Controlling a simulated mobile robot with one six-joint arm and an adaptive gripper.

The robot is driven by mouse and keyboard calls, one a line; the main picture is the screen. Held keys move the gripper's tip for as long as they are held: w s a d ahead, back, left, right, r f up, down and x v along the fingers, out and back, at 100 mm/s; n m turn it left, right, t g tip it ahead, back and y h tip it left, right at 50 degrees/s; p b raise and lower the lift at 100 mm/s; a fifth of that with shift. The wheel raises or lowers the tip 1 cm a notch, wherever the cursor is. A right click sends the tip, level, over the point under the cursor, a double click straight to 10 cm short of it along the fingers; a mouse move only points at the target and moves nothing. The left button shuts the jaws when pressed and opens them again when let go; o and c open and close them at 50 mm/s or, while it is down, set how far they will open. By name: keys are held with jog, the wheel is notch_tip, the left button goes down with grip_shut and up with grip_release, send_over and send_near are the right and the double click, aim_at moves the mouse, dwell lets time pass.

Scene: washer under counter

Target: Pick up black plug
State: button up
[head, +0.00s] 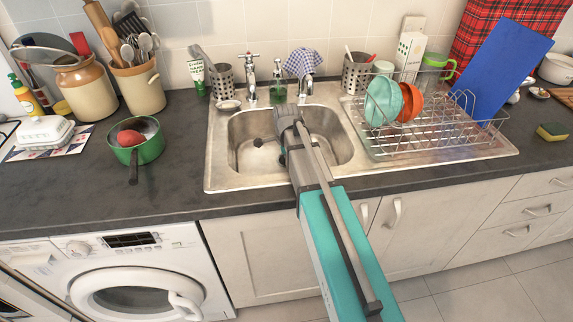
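A small dark round thing, which looks like the black plug (258,142), shows in the metal sink basin (243,160), left of my gripper. It is too small to tell whether it lies on the basin floor or hangs against the wall. My gripper (286,118) is over the sink, at the end of my teal and grey arm reaching in from the lower right. Its fingers are seen from behind and partly hidden by the arm, so their opening is unclear. I see nothing clearly held. The arm also covers the middle of the basin.
Taps (251,75) and a green soap bottle (278,92) stand behind the sink. A wire dish rack (425,140) with bowls is on the right. A green pan (150,150) with a red thing in it sits left. The counter between pan and sink is clear.

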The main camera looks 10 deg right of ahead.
jog(key=shift+s, duration=0.1)
grip_shut()
jog(key=shift+r, duration=0.15)
jog(key=shift+r+p, duration=0.25)
jog(key=shift+p, duration=0.25)
notch_tip(320, 180, up, 9)
jog(key=p, duration=0.9)
jog(key=shift+r, duration=0.2)
dwell(0.4)
jog(key=shift+r+p, duration=1.25)
jog(key=shift+p, duration=0.15)
dwell(0.5)
jog(key=shift+r, duration=0.2)
